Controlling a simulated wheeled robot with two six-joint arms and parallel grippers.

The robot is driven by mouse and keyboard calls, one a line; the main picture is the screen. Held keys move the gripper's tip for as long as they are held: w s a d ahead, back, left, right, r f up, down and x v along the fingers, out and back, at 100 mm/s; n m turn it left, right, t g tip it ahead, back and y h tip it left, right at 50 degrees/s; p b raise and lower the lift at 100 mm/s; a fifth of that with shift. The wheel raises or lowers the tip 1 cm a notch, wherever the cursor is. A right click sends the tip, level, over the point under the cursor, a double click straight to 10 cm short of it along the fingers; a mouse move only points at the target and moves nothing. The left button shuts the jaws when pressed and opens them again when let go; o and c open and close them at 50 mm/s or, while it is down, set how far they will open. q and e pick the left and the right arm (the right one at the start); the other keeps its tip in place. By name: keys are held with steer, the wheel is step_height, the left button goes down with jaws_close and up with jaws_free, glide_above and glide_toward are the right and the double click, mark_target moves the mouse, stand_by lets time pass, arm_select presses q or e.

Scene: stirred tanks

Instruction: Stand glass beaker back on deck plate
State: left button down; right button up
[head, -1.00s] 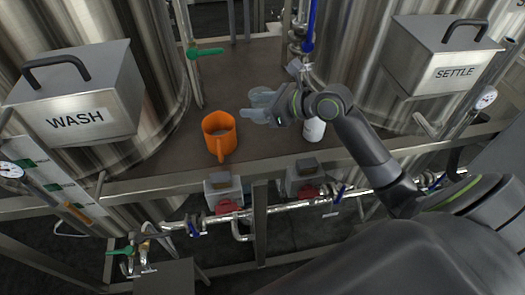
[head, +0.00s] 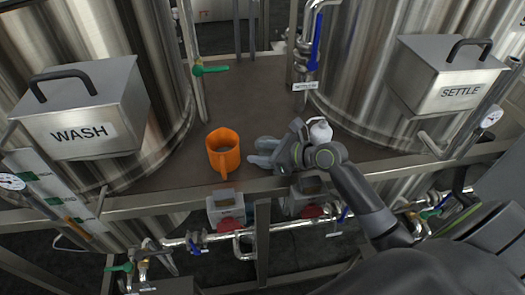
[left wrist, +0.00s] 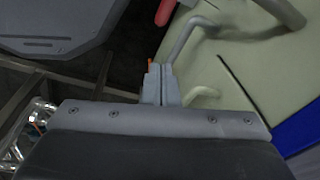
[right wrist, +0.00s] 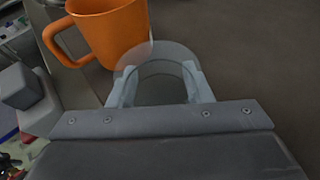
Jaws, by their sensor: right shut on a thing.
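My right gripper (head: 264,153) is shut on the clear glass beaker (right wrist: 158,88), whose curved wall and rim show between the two fingers in the right wrist view. In the head view the beaker is hard to make out against the grey fingers. The gripper is low over the brown deck plate (head: 250,95), near its front edge and right of the orange mug. I cannot tell whether the beaker touches the plate or how far it tilts. My left gripper (left wrist: 161,84) has its fingers together and holds nothing visible.
The orange mug (head: 224,158) stands upright just left of my right gripper; it also shows in the right wrist view (right wrist: 112,32). A white container (head: 320,131) stands right, partly hidden by my arm. Steel tanks flank the plate. The plate's back middle is clear.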

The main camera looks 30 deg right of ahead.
steer(key=shift+f, duration=0.1)
steer(key=o, duration=1)
steer(key=shift+o, duration=0.2)
steer(key=shift+s+d+r, duration=0.1)
steer(key=shift+r, duration=0.1)
steer(key=v, duration=1.1)
steer(key=shift+s+d, duration=0.25)
